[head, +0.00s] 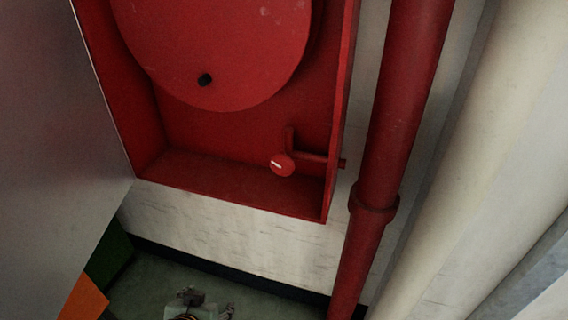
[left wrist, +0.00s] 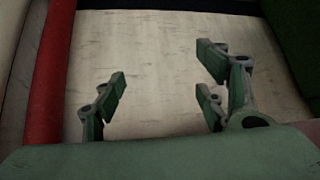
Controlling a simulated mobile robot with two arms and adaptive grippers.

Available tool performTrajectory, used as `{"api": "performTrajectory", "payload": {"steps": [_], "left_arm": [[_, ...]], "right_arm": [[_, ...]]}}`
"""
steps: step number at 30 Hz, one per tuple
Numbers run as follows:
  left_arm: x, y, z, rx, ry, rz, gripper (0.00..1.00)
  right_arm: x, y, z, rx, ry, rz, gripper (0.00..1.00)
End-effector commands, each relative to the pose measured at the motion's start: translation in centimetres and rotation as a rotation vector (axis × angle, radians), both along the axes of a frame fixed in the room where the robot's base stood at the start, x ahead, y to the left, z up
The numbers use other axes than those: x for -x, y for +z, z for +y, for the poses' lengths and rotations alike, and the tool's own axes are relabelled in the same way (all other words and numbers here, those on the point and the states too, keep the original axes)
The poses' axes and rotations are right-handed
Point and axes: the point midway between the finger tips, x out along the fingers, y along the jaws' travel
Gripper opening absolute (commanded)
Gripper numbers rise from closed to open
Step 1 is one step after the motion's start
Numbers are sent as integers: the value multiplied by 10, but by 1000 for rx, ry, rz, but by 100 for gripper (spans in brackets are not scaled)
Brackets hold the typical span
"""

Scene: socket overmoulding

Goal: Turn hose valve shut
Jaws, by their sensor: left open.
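The hose valve has a small round red handwheel (head: 282,165) with a white mark on it. It sits on a short red pipe at the lower right inside the open red hose cabinet (head: 240,180). My left gripper (head: 209,302) is low at the bottom edge of the head view, below the cabinet and clear of the valve. In the left wrist view the left gripper (left wrist: 160,82) is open and empty, facing the pale wall. The valve does not show in that view. My right gripper is not in view.
A red hose reel disc (head: 220,45) with a black knob fills the upper cabinet. The grey cabinet door (head: 55,130) stands open at the left. A thick red pipe (head: 395,110) runs down the wall right of the cabinet. Green and orange objects (head: 84,300) are at the lower left.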

Motion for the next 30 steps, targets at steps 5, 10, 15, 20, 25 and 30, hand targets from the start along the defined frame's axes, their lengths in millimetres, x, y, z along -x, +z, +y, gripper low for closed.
{"api": "performTrajectory", "payload": {"steps": [5, 10, 15, 20, 25, 30], "left_arm": [[-75, 40, -27, 30, -7, -228, 66], [-151, 96, -70, 75, -64, -493, 66], [-205, 157, -122, 127, -184, -738, 66], [-221, 184, -149, 155, -259, -838, 66], [-235, 189, -158, 161, -273, -855, 66], [-259, 189, -165, 161, -273, -855, 66]], "right_arm": [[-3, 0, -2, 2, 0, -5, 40], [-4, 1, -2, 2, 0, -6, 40], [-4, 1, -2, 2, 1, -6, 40], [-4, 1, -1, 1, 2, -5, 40], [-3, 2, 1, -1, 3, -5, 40], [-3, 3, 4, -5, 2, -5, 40]]}}
